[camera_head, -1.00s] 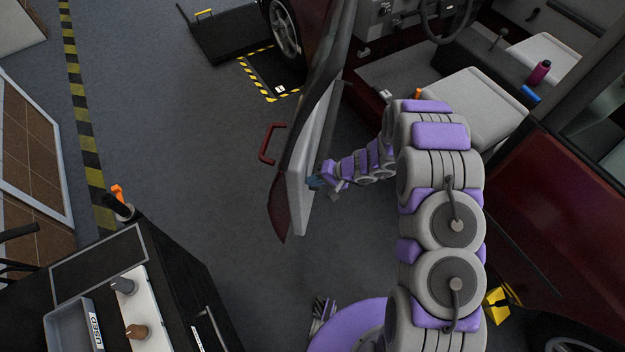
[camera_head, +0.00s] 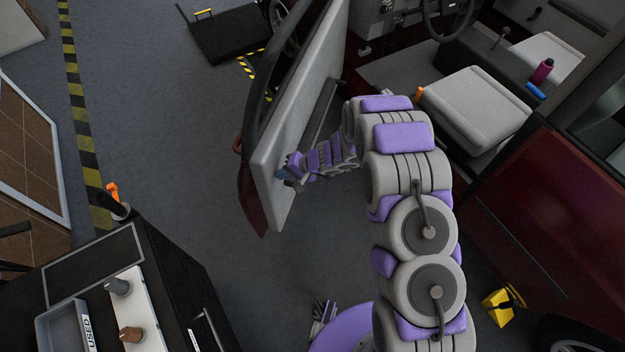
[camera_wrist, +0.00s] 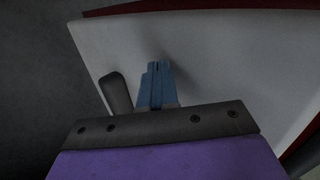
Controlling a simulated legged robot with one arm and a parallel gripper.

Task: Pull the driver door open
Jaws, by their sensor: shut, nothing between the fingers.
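The driver door (camera_head: 300,110) stands swung out from the red car, with its grey inner panel facing my arm. Its red outer handle (camera_head: 237,143) is mostly hidden behind the door's edge. My gripper (camera_head: 282,174) is at the inner panel near the door's free end. In the wrist view, my gripper's blue fingers (camera_wrist: 157,72) are together with nothing between them, tips at or very near the pale door panel (camera_wrist: 220,55). I cannot tell whether they press on it. A dark grip piece (camera_wrist: 115,95) on the panel is left of the fingers.
The open doorway shows a grey seat (camera_head: 475,105) and a steering wheel (camera_head: 447,15). A black cart (camera_head: 130,250) with a tray stands at lower left. A yellow chock (camera_head: 497,307) lies at lower right. Floor left of the door is clear.

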